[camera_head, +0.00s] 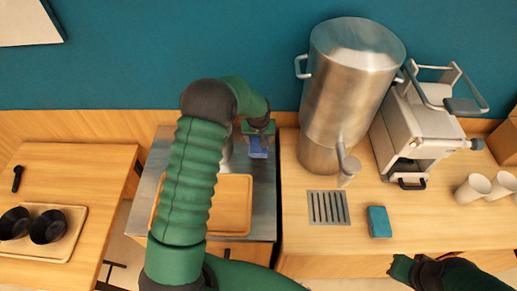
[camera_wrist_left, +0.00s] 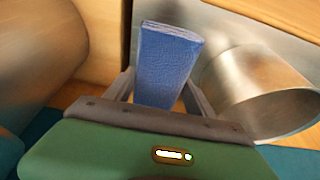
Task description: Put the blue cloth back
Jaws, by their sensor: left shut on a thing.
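The blue cloth (camera_head: 258,149) is a folded block at the far side of the metal-topped station, by the wall. In the left wrist view the cloth (camera_wrist_left: 167,62) stands between the two fingers of my left gripper (camera_wrist_left: 160,88), which is shut on it. My left gripper (camera_head: 257,134) is partly hidden by its own arm in the head view. My right gripper (camera_head: 402,267) is at the bottom right, in front of the counter edge; its jaws cannot be made out.
A wooden board (camera_head: 232,205) lies on the metal top (camera_head: 264,205), with a metal cylinder (camera_wrist_left: 268,95) beside the cloth. To the right are a steel urn (camera_head: 345,95), drain grate (camera_head: 328,208), teal block (camera_head: 379,222), machine (camera_head: 420,130) and white cups (camera_head: 473,188). Black bowls (camera_head: 47,227) stand left.

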